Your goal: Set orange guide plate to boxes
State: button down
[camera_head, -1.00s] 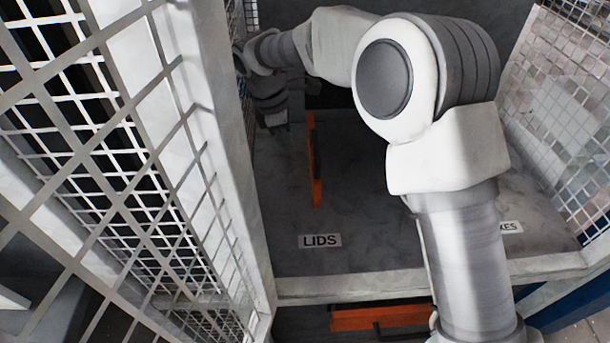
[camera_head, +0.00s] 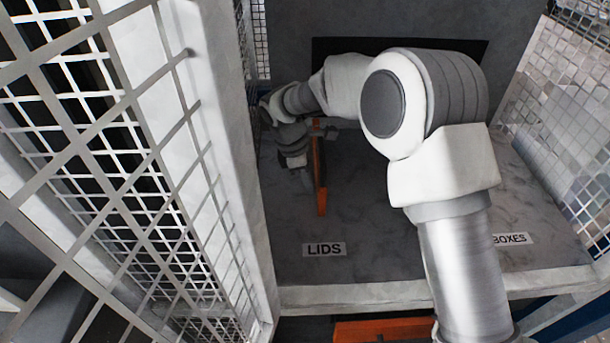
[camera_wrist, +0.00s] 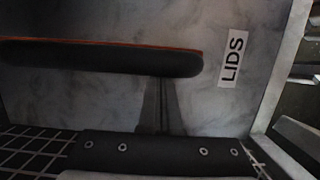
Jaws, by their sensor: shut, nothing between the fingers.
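The orange guide plate (camera_head: 320,180) stands as a narrow upright strip on the grey table, on the LIDS side. In the wrist view the plate (camera_wrist: 100,59) shows as a long dark bar with an orange edge, crossing the left and middle. My gripper (camera_head: 307,182) is just left of the plate in the head view, low by the table. In the wrist view my gripper's fingers (camera_wrist: 158,88) are together and empty, their tips at or beside the plate's dark side. I cannot tell whether they touch it. The BOXES label (camera_head: 509,239) lies at the table's right, partly hidden by my arm.
The LIDS label (camera_head: 324,249) lies near the table's front left. A white-framed mesh guard (camera_head: 190,150) stands close on the left. Another mesh panel (camera_head: 575,120) is at the right. An orange part (camera_head: 383,329) is below the table's front edge. The table between the labels looks clear.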

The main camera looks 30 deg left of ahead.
jog(key=shift+f, duration=0.1)
dwell(0.3)
jog(key=w+d+p, duration=0.2)
jog(key=w+d, duration=0.5)
jog(key=d, duration=0.6)
jog(key=w+d+p, duration=0.3)
jog(key=w+d, duration=0.5)
jog(key=d, duration=0.6)
jog(key=w+d+p, duration=0.2)
jog(key=w+d, duration=0.5)
jog(key=d, duration=0.7)
jog(key=shift+w+p, duration=0.3)
jog(key=shift+p, duration=0.05)
